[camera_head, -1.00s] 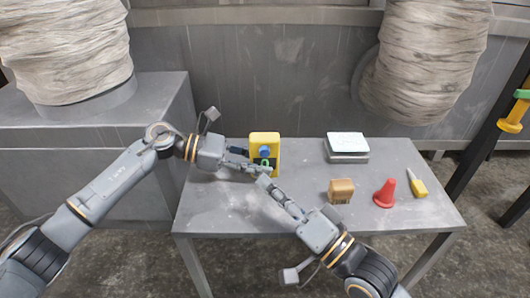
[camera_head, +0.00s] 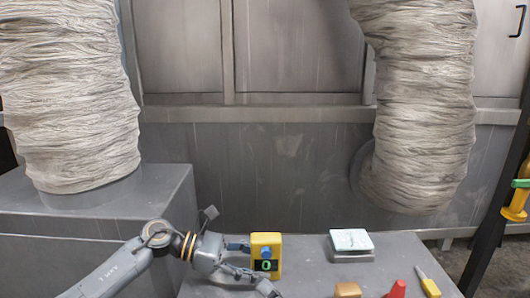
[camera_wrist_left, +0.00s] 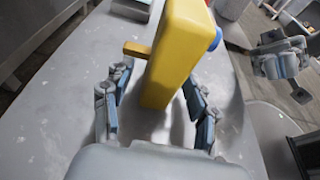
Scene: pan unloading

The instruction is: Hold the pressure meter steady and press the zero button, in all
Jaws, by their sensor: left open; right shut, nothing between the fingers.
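The yellow pressure meter (camera_head: 274,241) stands upright on the table. Its front has a blue round part (camera_head: 266,252) above a dark display with a green mark. My left gripper (camera_head: 250,262) is open at the meter's left side. In the left wrist view the meter (camera_wrist_left: 170,70) stands between the spread fingers, with no clear grip on it. The blue part (camera_wrist_left: 216,40) sticks out from its right side there.
The grey table (camera_head: 310,262) carries a white-topped grey block (camera_head: 351,243), a tan block (camera_head: 347,289), a red cone (camera_head: 397,290) and a yellow-handled tool (camera_head: 430,287) to the right. A large grey box (camera_head: 100,210) stands left. Bare tabletop lies between meter and blocks.

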